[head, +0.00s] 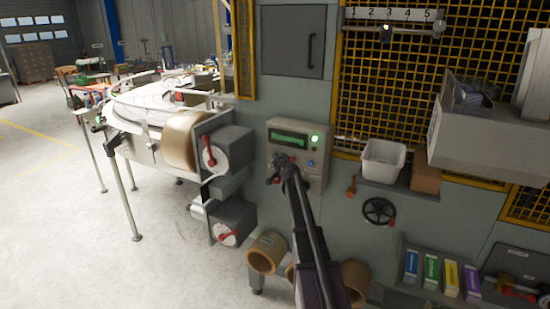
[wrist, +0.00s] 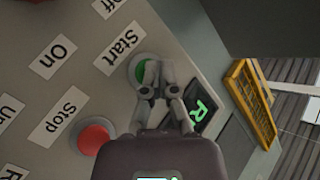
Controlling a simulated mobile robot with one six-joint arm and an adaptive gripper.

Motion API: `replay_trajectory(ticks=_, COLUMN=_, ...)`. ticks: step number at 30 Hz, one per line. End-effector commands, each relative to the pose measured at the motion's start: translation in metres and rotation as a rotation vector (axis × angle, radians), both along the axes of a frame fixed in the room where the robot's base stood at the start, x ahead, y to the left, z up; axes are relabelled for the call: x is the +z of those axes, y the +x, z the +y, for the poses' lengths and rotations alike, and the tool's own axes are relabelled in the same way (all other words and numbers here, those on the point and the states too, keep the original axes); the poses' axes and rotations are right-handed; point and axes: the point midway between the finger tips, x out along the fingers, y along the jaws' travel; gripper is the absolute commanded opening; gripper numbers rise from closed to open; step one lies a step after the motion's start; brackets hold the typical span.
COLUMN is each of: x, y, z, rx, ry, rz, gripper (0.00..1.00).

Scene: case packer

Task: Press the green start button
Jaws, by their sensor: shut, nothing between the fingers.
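The green start button (wrist: 140,70) shows in the wrist view beside a label (wrist: 120,47) reading "Start". My gripper (wrist: 158,80) is shut and empty, with its fingertips in front of the button and hiding part of it. I cannot tell whether they touch it. In the head view, my gripper (head: 283,163) is at the lower left of the grey control panel (head: 318,172) and hides the button there.
A red button (wrist: 95,135) sits near the "Stop" label (wrist: 60,115). The panel has a lit green display (head: 288,138) and a glowing green lamp (head: 314,139).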

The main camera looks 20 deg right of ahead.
Motion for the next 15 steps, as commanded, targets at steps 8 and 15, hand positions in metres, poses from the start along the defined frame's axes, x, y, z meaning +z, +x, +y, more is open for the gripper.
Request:
replay_trajectory(ticks=8, x=0.000, y=-0.007, z=0.009, rx=0.000, ry=0.000, rz=0.000, gripper=0.00)
replay_trajectory(ticks=15, x=0.000, y=-0.010, z=0.013, rx=0.000, ry=0.000, rz=0.000, gripper=0.00)
